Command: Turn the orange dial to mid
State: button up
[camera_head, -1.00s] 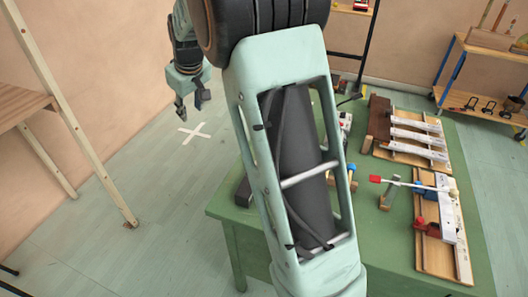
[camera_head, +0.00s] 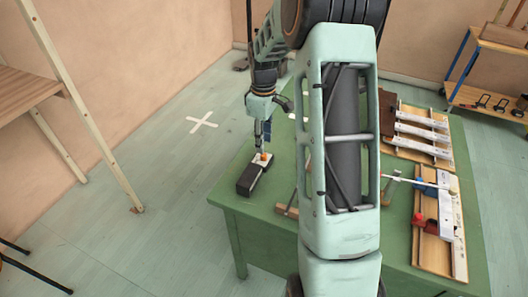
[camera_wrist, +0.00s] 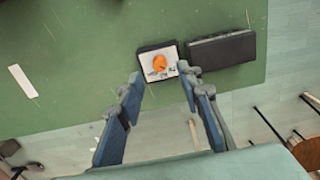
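The orange dial (camera_wrist: 160,63) sits on a small box with a white top plate (camera_wrist: 147,61) and dark edges, on the green table. Dark marks show on the plate below the dial in the wrist view; I cannot read them. In the head view the dial (camera_head: 264,156) shows small near the table's left edge. My gripper (camera_wrist: 157,80) is open and empty, its two blue-padded fingers apart. In the wrist view the fingertips lie just below the dial, one on each side. In the head view my gripper (camera_head: 264,143) is directly above the dial, pointing down. Contact cannot be told.
A dark block (camera_wrist: 222,50) stands beside the dial box. The green table (camera_head: 250,207) also holds wooden boards with white bars (camera_head: 420,133) and a board with red and blue parts (camera_head: 436,220) at the right. My arm hides the table's middle.

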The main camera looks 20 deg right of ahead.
aim_at(264, 157)
notch_tip(264, 157, down, 5)
jog(key=shift+f, duration=0.1)
dwell(0.3)
grip_shut()
